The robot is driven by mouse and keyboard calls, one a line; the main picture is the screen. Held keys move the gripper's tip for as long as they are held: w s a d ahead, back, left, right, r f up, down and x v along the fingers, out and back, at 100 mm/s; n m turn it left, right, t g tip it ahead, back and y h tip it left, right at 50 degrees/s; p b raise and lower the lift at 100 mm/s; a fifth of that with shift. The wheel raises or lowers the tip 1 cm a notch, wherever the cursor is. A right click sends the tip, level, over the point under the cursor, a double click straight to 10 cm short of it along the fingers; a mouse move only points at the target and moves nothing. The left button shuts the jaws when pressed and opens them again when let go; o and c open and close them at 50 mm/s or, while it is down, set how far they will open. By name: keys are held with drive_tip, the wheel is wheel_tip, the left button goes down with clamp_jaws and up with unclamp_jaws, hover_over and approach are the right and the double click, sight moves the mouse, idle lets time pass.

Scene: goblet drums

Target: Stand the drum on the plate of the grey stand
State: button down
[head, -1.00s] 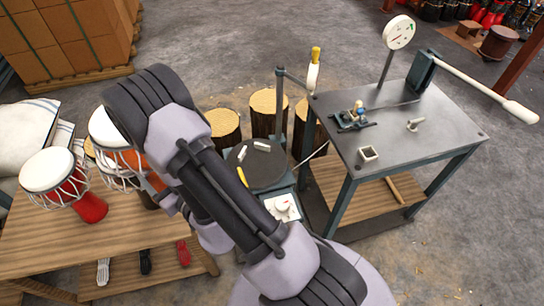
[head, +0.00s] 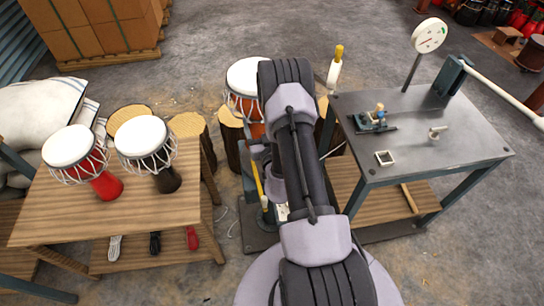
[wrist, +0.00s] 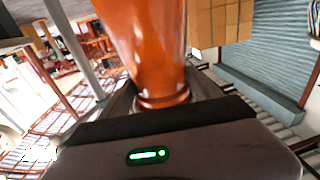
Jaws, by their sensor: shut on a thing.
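The orange drum (head: 246,78) has a white head and white lacing. It is held up, head upward, in the head view, partly covered by my arm. In the wrist view my gripper (wrist: 160,102) is shut around the narrow orange stem of the drum (wrist: 147,45). The head view hides my gripper behind the arm. The grey stand (head: 258,238) is below the drum, with a yellow-handled lever beside it. Its round plate is mostly or wholly hidden, so I cannot tell whether the drum touches it.
A wooden table (head: 110,215) at left bears a red drum (head: 104,184) and a black drum (head: 167,180). Several log stumps (head: 190,126) stand behind. A metal workbench (head: 420,130) with a dial gauge (head: 428,36) stands close at right of the arm.

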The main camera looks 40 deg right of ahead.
drive_tip(key=shift+m+h, duration=0.4)
drive_tip(key=shift+h, duration=0.2)
drive_tip(key=d, duration=0.1)
drive_tip(key=s+d, duration=0.1)
drive_tip(key=d, duration=0.1)
drive_tip(key=d+f, duration=0.1)
drive_tip(key=shift+s+d+f, duration=0.1)
drive_tip(key=shift+s+d, duration=0.05)
drive_tip(key=shift+s, duration=0.1)
wheel_tip(320, 180, down, 10)
drive_tip(key=b, duration=0.5)
drive_tip(key=shift+c, duration=0.7)
unclamp_jaws()
drive_tip(key=shift+f+g, duration=0.1)
drive_tip(key=shift+g, duration=0.2)
drive_tip(key=shift+s+r, duration=0.1)
drive_tip(key=shift+r, duration=0.15)
drive_tip(key=p+v, duration=0.2)
drive_tip(key=v, duration=0.5)
drive_tip(key=shift+s, duration=0.25)
